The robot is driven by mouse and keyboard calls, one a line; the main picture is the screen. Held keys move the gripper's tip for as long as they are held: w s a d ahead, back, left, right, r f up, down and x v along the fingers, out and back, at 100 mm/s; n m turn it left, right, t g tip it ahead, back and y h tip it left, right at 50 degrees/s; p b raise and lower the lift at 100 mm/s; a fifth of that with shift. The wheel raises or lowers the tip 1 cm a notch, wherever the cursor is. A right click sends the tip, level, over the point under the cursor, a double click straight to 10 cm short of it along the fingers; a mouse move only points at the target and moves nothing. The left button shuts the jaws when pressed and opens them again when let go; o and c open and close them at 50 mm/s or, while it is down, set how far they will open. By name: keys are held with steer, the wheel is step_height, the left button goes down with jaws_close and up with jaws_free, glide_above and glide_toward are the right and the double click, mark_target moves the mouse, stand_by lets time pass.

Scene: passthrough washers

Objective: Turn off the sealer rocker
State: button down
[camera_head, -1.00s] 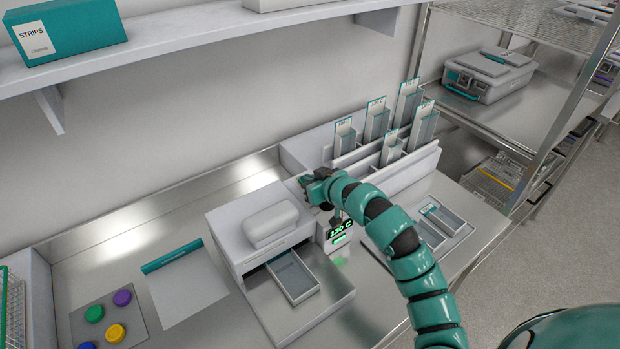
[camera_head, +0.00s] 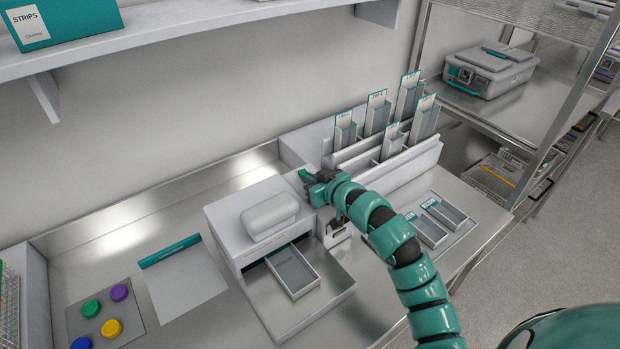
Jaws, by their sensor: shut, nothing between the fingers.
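The sealer (camera_head: 228,222) is a pale grey box with a rounded white lid (camera_head: 270,216) on the steel bench. A grey tray (camera_head: 293,270) sits in its front opening. A narrow control unit (camera_head: 336,238) stands against its right side; no lit green digits show on its front now. My gripper (camera_head: 306,178) is shut and empty, over the top of this unit. My gripper and wrist cover much of the unit's top. The rocker cannot be made out, and I cannot tell whether my gripper touches it.
A white rack (camera_head: 415,160) with several labelled holders stands just behind and right of my gripper. Two small trays (camera_head: 443,212) lie right of my arm. A sheet with a teal bar (camera_head: 185,285) and a coloured button pad (camera_head: 103,316) lie left. A shelf (camera_head: 180,35) overhangs the back.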

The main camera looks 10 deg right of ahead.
steer(key=shift+f, duration=0.1)
steer(key=shift+w+r, duration=0.15)
steer(key=shift+r, duration=0.15)
steer(key=shift+a+r, duration=0.1)
steer(key=shift+r, duration=0.35)
